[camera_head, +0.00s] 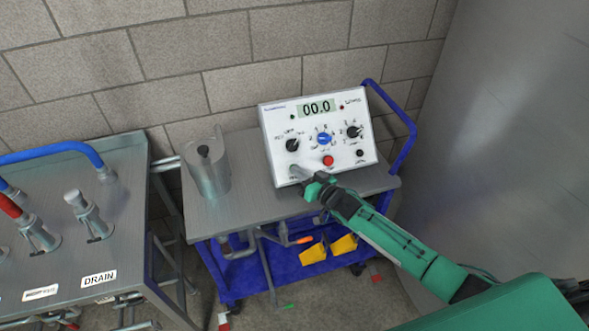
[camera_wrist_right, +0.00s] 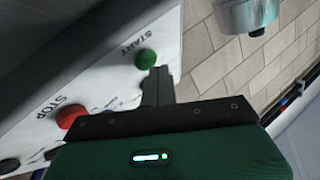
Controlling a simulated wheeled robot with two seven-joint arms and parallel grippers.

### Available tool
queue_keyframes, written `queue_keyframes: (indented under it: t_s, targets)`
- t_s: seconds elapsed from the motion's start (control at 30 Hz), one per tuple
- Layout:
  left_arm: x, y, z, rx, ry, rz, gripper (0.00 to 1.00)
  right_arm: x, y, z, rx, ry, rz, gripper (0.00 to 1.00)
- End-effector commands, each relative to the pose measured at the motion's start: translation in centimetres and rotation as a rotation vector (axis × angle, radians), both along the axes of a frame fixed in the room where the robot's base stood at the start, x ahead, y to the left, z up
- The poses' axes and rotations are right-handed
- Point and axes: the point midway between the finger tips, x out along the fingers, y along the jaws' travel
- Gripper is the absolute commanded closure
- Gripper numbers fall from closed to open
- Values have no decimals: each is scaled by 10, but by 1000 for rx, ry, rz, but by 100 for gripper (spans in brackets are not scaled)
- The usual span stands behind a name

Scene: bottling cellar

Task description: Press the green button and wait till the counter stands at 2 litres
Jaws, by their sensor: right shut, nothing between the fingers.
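The white control panel (camera_head: 280,130) stands tilted back on a metal cart top. Its counter (camera_head: 317,108) reads 00.0. In the right wrist view the green button (camera_wrist_right: 146,59) sits by the word START, and the red button (camera_wrist_right: 70,116) by STOP. The red button also shows in the head view (camera_head: 328,160); the green one is hidden there behind my gripper. My left gripper is not in view.
A metal cylinder (camera_head: 209,172) stands on the cart (camera_head: 240,203) left of the panel. A second metal table (camera_head: 110,215) with valves and a DRAIN label is at the left. A large steel tank wall (camera_head: 500,130) rises at the right. A brick wall is behind.

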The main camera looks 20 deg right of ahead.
Motion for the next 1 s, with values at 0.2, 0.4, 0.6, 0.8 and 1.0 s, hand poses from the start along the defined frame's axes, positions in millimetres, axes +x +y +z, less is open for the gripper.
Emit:
queue_keyframes:
  t_s: [0.2, 0.4, 0.6, 0.8, 1.0]
  targets:
    - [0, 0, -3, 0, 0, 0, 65, 2, 0, -2, 0, 0, 0, 100]
    - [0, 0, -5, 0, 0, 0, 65, 4, 0, -4, 0, 0, 0, 100]
    - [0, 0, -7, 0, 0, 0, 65, 6, 0, -6, 0, 0, 0, 100]
    - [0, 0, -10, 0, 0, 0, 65, 7, 0, -7, 0, 0, 0, 100]
    - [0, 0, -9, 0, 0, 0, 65, 7, 0, -7, 0, 1, 0, 100]
